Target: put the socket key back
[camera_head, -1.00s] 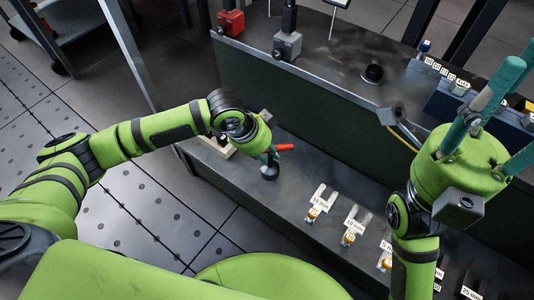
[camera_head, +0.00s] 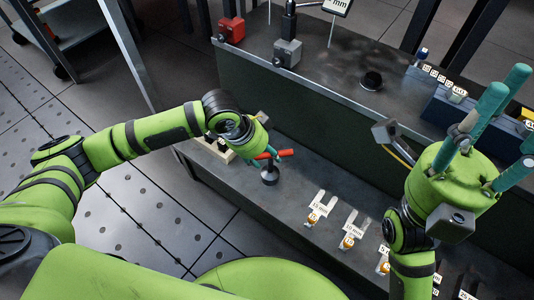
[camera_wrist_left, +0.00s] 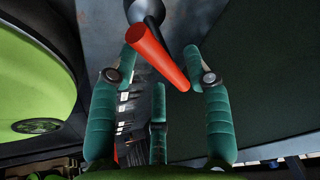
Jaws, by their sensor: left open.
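A red bar handle (camera_head: 286,152), which I take to be the socket key's, is at my left gripper. Below it a dark round piece (camera_head: 269,175) stands on the lower grey shelf. My left gripper (camera_wrist_left: 162,58) is open, with the red handle (camera_wrist_left: 158,55) running between its spread teal fingers. I cannot tell whether a finger touches it. A dark round piece (camera_wrist_left: 145,12) shows at the handle's far end in the left wrist view. My right gripper (camera_head: 497,112) is raised at the right, fingers apart and empty.
Labelled slots, one reading 10 mm (camera_head: 351,232), line the lower shelf. A pale block with dark holes (camera_head: 213,147) stands behind my left wrist.

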